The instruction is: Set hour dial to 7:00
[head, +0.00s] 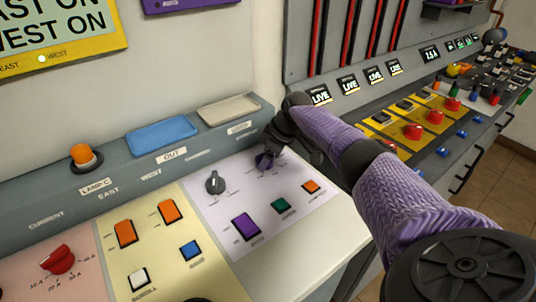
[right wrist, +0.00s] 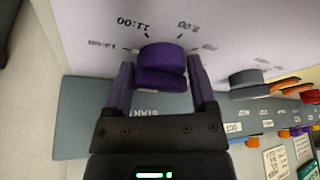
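The purple hour dial (head: 265,160) is on the white panel at the right end of the sloped console. In the right wrist view the dial (right wrist: 161,60) sits between my two fingers, ringed by printed times; "11:00" reads clearly, the others are small or blurred. My right gripper (head: 276,145) reaches down to the dial from the right. In the wrist view the gripper (right wrist: 161,70) has one finger on each side of the dial, both seeming to touch it. The dial's exact pointer setting is hard to read. My left gripper is not in view.
A grey dial (head: 214,183) stands left of the hour dial. A raised ledge with a blue plate (head: 161,136) runs behind. Another console with red knobs (head: 412,132) stands at right.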

